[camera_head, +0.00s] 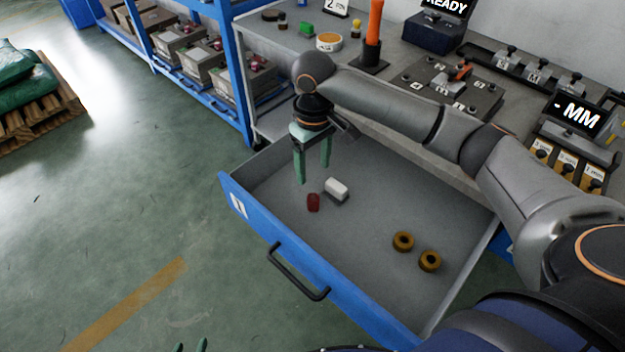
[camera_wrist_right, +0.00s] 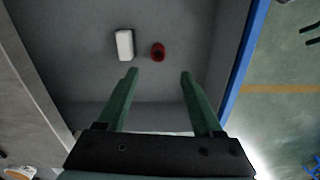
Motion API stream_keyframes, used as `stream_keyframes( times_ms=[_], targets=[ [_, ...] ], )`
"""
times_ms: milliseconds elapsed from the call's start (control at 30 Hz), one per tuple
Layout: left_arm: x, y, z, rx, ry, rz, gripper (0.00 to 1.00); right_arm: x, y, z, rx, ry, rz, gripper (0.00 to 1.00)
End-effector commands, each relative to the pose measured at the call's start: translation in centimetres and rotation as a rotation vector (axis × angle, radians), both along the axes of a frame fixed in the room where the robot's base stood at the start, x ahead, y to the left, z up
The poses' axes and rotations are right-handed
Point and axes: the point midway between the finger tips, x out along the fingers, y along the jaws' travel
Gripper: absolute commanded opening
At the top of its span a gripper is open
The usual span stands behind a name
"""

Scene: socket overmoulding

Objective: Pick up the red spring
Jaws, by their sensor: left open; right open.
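The red spring (camera_head: 313,202) lies on the floor of the open drawer (camera_head: 262,222), close to a white block (camera_head: 337,188). The spring also shows in the right wrist view (camera_wrist_right: 158,51), beyond and between the fingertips. My right gripper (camera_head: 314,181) is open and empty, pointing down over the drawer, apart from the spring. It also shows in the right wrist view (camera_wrist_right: 158,74). My left gripper (camera_head: 190,347) shows only its green fingertips at the bottom edge. They are apart, with nothing seen between them.
Two brass-coloured rings (camera_head: 403,241) lie in the right part of the drawer. The white block (camera_wrist_right: 124,45) sits beside the spring. The drawer's blue front (camera_head: 340,300) has a black handle. A workbench with fixtures (camera_head: 450,85) stands behind.

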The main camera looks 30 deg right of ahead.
Motion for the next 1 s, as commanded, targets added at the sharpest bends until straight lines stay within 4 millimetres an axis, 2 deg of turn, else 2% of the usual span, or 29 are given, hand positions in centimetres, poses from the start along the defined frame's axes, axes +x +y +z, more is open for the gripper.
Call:
stream_keyframes(
  times_ms=[167, 500, 733, 1000],
  targets=[
    [-0.1, 0.0, -0.3, 0.001, 0.004, 0.0, 0.5, 0.0, 0.0, -0.5, 0.0, 0.002, 0.001, 0.68],
    [-0.4, -0.4, -1.4, -0.002, 0.017, -0.009, 0.5, -0.1, 0.0, -6.2, 0.0, 0.002, -0.001, 0.68],
    [-0.2, -0.4, -1.3, -0.003, 0.008, -0.011, 0.5, -0.1, 0.1, -7.9, 0.0, 0.001, 0.0, 0.68],
    [-0.1, -0.3, -2.1, -0.001, 0.002, -0.011, 0.5, -0.5, 0.2, -11.8, 0.0, 0.001, 0.0, 0.68]
  ],
)
